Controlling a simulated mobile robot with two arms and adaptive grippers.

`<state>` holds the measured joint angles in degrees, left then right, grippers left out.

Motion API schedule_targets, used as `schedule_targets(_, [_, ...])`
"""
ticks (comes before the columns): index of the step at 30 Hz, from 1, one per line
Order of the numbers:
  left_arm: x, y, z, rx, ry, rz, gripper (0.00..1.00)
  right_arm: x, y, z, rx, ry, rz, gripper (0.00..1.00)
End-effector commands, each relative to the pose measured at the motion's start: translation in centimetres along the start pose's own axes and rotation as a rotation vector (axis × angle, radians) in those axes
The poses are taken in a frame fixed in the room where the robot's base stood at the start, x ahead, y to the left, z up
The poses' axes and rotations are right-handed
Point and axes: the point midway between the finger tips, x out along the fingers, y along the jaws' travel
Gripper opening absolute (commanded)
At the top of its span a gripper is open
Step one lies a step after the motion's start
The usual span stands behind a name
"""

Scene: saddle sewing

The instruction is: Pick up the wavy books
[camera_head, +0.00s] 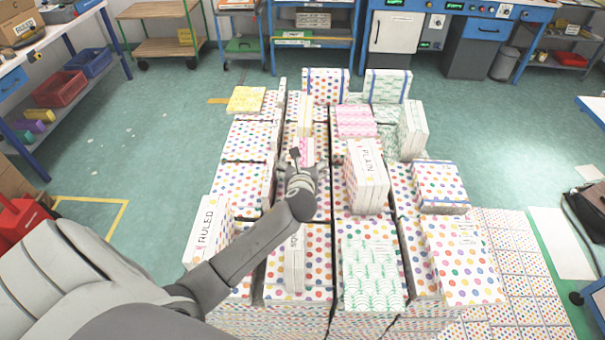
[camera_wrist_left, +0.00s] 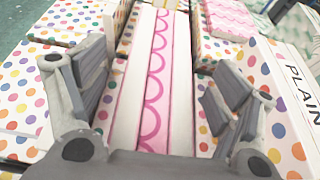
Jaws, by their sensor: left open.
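My left gripper (camera_head: 300,168) is over the middle of the stacks, its fingers spread. In the left wrist view, a pink wavy book (camera_wrist_left: 156,75) with white sides lies between the open fingers (camera_wrist_left: 158,95), with gaps visible on both sides. In the head view it is mostly hidden behind the gripper, with a pink part (camera_head: 303,148) showing. Another pink wavy book (camera_head: 355,121) lies flat to the right; its corner shows in the wrist view (camera_wrist_left: 228,17). A green wavy book (camera_head: 370,275) lies at the front, and a green wavy one (camera_head: 386,86) leans at the back.
Dotted books (camera_head: 460,262) in several stacks surround the gripper. A book marked PLAIN (camera_head: 367,178) stands close on the right; one marked RULED (camera_head: 207,228) stands front left. A yellow book (camera_head: 246,99) lies back left. Open floor (camera_head: 165,110) lies left of the stacks.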

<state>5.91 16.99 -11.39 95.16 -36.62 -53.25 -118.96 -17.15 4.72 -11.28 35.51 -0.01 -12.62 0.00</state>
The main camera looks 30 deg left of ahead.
Motion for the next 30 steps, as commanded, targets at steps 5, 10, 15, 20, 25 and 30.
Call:
schedule_targets(5, [1.9, 0.0, 0.1, 0.0, 0.0, 0.001, 0.85, -0.2, -1.1, -0.1, 0.0, 0.001, -0.014, 0.4])
schedule_targets(10, [2.4, 0.0, 0.0, 0.0, -0.001, -0.001, 0.85, -0.2, -1.0, -0.1, -0.001, 0.001, -0.013, 0.4])
schedule_targets(15, [2.4, 0.0, 0.0, 0.0, -0.001, -0.001, 0.84, -0.2, -0.7, -0.1, -0.003, 0.0, -0.009, 0.4])
schedule_targets(20, [2.3, 0.0, 0.0, 0.0, -0.001, -0.001, 0.63, -0.2, -0.3, 0.0, -0.004, -0.001, -0.003, 0.4])
schedule_targets(25, [2.3, 0.0, -0.1, 0.001, 0.001, -0.001, 0.41, -0.2, 0.0, 0.1, -0.003, -0.001, 0.0, 0.4])
schedule_targets(30, [2.4, 0.0, -0.3, 0.002, 0.004, 0.0, 0.19, -0.2, 0.0, 0.1, -0.002, -0.001, 0.0, 0.4])
